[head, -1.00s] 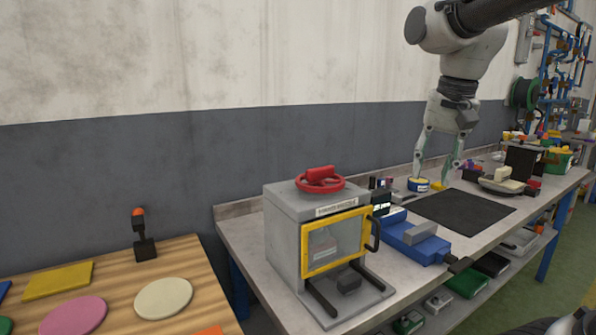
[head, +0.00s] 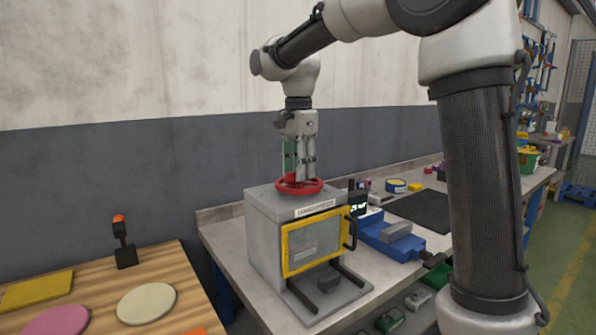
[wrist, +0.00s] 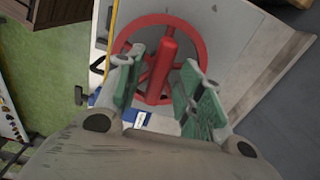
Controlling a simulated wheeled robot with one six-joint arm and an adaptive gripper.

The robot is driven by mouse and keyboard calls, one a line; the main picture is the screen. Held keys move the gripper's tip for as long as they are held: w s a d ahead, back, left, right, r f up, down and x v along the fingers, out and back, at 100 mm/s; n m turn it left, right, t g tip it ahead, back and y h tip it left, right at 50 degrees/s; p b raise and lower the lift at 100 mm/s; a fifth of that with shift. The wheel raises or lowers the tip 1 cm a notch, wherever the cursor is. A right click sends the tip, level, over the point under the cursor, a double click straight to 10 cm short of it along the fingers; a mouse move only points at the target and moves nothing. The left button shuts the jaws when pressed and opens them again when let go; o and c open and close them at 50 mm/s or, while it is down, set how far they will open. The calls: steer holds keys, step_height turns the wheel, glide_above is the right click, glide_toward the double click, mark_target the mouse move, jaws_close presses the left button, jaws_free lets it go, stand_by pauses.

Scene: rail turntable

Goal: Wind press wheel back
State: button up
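The red press wheel (head: 312,189) lies flat on top of a grey box-shaped press (head: 267,237) with a yellow-framed window door (head: 312,243). My gripper (head: 299,176) points straight down over the wheel, its fingertips at the wheel's level. In the wrist view the red rim (wrist: 197,42) and a thick red bar across it (wrist: 163,62) show clearly. The green-padded fingers are apart, one on each side of the bar. I see no firm grip; whether a pad touches the bar cannot be told.
A blue vise-like block (head: 390,235) stands right of the press, with a dark mat (head: 425,209) behind it. A wooden table (head: 180,275) at left holds coloured discs and a small orange-topped lever (head: 122,243). My arm hides part of the bench at right.

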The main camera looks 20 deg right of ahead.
steer(key=shift+f, duration=0.45)
steer(key=shift+d, duration=0.1)
jaws_close()
steer(key=shift+n, duration=0.3)
